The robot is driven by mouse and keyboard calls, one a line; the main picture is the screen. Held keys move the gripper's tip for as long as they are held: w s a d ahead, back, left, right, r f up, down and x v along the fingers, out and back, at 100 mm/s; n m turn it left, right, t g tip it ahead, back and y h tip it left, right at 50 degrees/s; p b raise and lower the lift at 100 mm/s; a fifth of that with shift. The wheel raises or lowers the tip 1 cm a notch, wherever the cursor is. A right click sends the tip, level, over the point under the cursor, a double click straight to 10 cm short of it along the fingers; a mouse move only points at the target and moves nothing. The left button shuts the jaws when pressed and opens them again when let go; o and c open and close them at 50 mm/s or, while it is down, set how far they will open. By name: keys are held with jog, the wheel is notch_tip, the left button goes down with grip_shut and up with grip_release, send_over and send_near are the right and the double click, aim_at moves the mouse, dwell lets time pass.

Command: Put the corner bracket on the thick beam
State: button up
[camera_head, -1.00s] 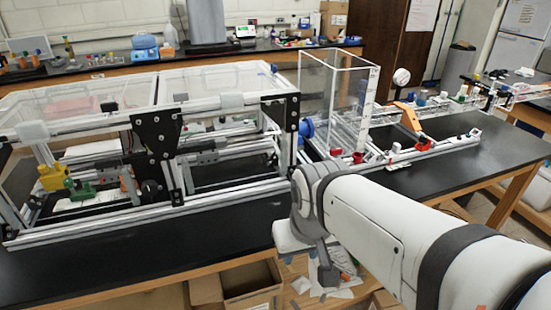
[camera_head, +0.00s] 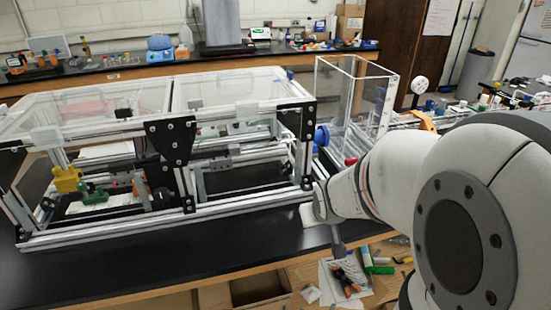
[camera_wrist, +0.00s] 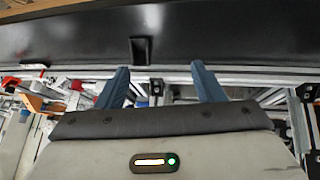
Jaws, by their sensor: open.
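My gripper (camera_wrist: 160,68) shows in the wrist view with its two blue fingers wide apart and nothing visible between them. A small black piece (camera_wrist: 140,50), which looks like the corner bracket, stands beside a silver beam (camera_wrist: 240,73), between the finger directions and a little beyond the tips. I cannot tell whether it touches the beam. In the head view the extrusion frame (camera_head: 110,232) stands on the black bench, with its long front beam low down. The bracket is not distinguishable there. I cannot tell which beam is the thick one.
Black plates (camera_head: 172,140) join the frame's posts. A clear box (camera_head: 352,95) and a blue knob (camera_head: 321,135) stand right of the frame. An open cardboard box (camera_head: 260,288) and loose tools (camera_head: 350,275) lie below the bench. The bench front (camera_head: 110,270) is bare.

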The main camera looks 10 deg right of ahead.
jog(key=w+d+f+t, duration=0.1)
jog(key=w+d+f, duration=0.1)
jog(key=w, duration=0.1)
jog(key=w+d+f+t+p, duration=0.1)
jog(key=w+d+f, duration=0.2)
jog(key=shift+d+f+n+t, duration=0.2)
jog(key=shift+n+t, duration=0.1)
jog(key=shift+t, duration=0.1)
jog(key=f+t, duration=0.1)
jog(key=w+d+f+t+y, duration=0.1)
jog(key=f, duration=0.1)
jog(key=shift+w+d+f+t+y, duration=0.15)
jog(key=shift+w+d+t+y, duration=0.15)
jog(key=shift+d+t, duration=0.1)
jog(key=shift+d+f+t+y+p, duration=0.1)
jog(key=shift+f+t+y+p, duration=0.25)
jog(key=shift+t, duration=0.25)
jog(key=shift+p+x, duration=1.35)
jog(key=shift+x, duration=2.45)
jog(key=shift+d+r, duration=0.1)
jog(key=shift+r, duration=0.05)
jog(key=shift+c, duration=0.3)
jog(key=c, duration=1.1)
jog(key=shift+r, duration=0.15)
